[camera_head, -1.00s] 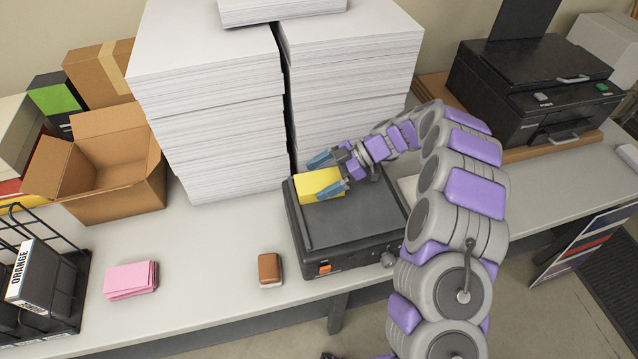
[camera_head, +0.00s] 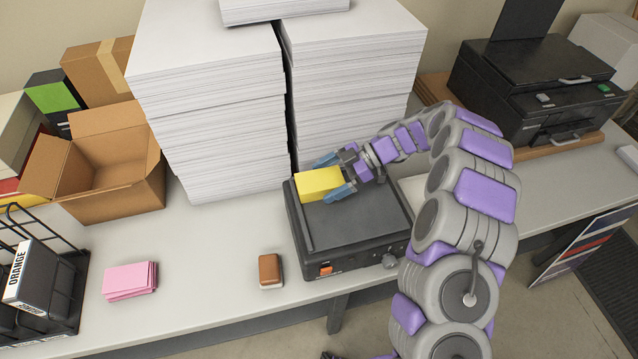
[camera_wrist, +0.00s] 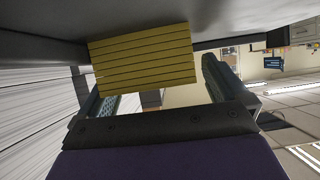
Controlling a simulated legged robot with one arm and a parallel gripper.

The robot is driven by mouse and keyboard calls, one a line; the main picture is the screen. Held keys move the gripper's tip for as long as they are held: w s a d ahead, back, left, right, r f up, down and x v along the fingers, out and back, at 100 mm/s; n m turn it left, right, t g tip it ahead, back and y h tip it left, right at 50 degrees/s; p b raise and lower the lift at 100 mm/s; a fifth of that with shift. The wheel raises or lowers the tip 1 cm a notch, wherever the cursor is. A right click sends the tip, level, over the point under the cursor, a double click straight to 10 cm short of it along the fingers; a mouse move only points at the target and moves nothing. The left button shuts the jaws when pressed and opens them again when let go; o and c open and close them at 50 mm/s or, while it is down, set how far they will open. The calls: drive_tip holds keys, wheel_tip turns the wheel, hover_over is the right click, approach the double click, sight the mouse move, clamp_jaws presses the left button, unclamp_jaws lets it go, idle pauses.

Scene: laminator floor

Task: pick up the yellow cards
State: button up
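The yellow cards (camera_head: 316,182) are a small neat stack lying on the black laminator (camera_head: 358,228), near its back left corner. In the wrist view the stack's layered edge (camera_wrist: 142,58) faces me between the fingers. My gripper (camera_head: 328,180) is open at the right end of the stack, with one blue finger on its far side and one on its near side. In the wrist view my gripper (camera_wrist: 155,85) shows a narrow gap between the right finger and the cards. The left fingertip is hidden behind the stack, so I cannot tell whether it touches.
Tall white paper stacks (camera_head: 210,100) stand close behind the laminator. A brown card stack (camera_head: 270,270) and pink cards (camera_head: 130,280) lie on the table to the left. An open cardboard box (camera_head: 115,185) and a black wire rack (camera_head: 60,310) are further left. A black printer (camera_head: 535,95) is at right.

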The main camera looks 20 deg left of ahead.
drive_tip(key=p+v, duration=0.2)
drive_tip(key=v, duration=1.5)
drive_tip(key=shift+p, duration=0.35)
drive_tip(key=shift+w+a, duration=0.1)
